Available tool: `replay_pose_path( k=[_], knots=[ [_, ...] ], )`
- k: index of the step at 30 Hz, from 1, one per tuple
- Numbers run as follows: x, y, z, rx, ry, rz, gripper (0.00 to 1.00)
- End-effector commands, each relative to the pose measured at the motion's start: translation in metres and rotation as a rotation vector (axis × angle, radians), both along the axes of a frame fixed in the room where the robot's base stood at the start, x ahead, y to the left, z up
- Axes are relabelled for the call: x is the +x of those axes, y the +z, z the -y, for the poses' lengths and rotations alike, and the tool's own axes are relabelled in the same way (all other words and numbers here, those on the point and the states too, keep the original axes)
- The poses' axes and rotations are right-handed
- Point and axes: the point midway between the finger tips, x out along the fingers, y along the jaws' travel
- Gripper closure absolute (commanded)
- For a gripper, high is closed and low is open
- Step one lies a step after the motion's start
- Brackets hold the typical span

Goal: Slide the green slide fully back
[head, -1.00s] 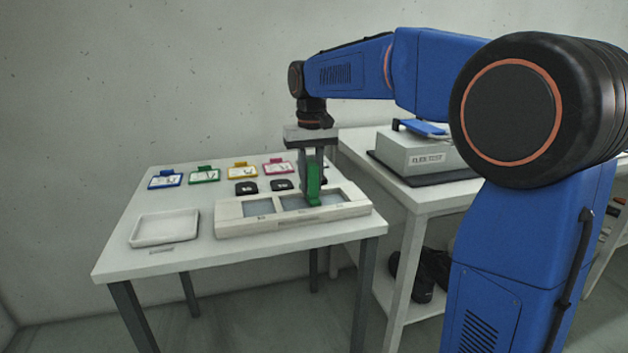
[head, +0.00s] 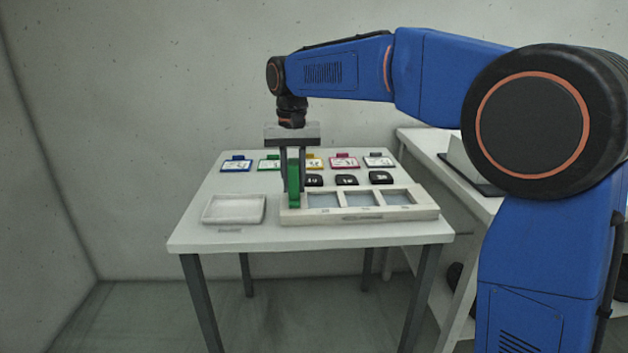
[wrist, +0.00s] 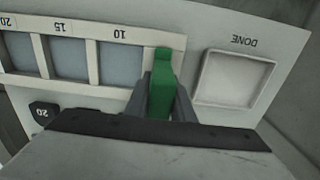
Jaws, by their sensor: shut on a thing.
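The green slide (head: 293,186) is an upright green piece at the left end of the pale frame (head: 360,217), beside the leftmost window. My gripper (head: 293,192) points down and is shut on it, with a grey finger on each side. In the wrist view the green slide (wrist: 161,85) stands between the two fingers, and its top end overlaps the frame strip just past the window marked 10 (wrist: 121,65). Its lower part is hidden by my gripper. I cannot tell whether it touches the frame's end.
A white tray (head: 234,209) marked DONE in the wrist view lies left of the frame. Several black tiles (head: 346,180) and several coloured cards (head: 344,161) lie behind the frame. A second table (head: 450,165) stands at the right.

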Motion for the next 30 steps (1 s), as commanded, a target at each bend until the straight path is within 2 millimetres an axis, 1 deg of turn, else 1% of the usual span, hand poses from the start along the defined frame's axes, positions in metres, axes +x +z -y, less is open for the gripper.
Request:
replay_pose_path(
  k=[1,5,15,16,17,18,26,30],
  knots=[
    [0.0006,0.0007,-0.0041,0.000,0.001,0.002,1.00],
    [0.0005,0.0009,-0.0092,0.001,-0.001,0.002,1.00],
    [0.0007,0.0014,-0.0115,0.004,0.001,0.004,1.00],
    [0.0007,0.0014,-0.0116,0.004,0.001,0.004,0.71],
    [0.0007,0.0014,-0.0117,0.004,0.001,0.004,0.64],
    [0.0006,0.0013,-0.0115,0.003,0.001,0.004,0.59],
    [0.0004,0.0009,-0.0102,0.001,0.000,0.002,0.59],
    [0.0008,0.0075,-0.0102,0.001,0.000,0.003,0.59]
  ],
)
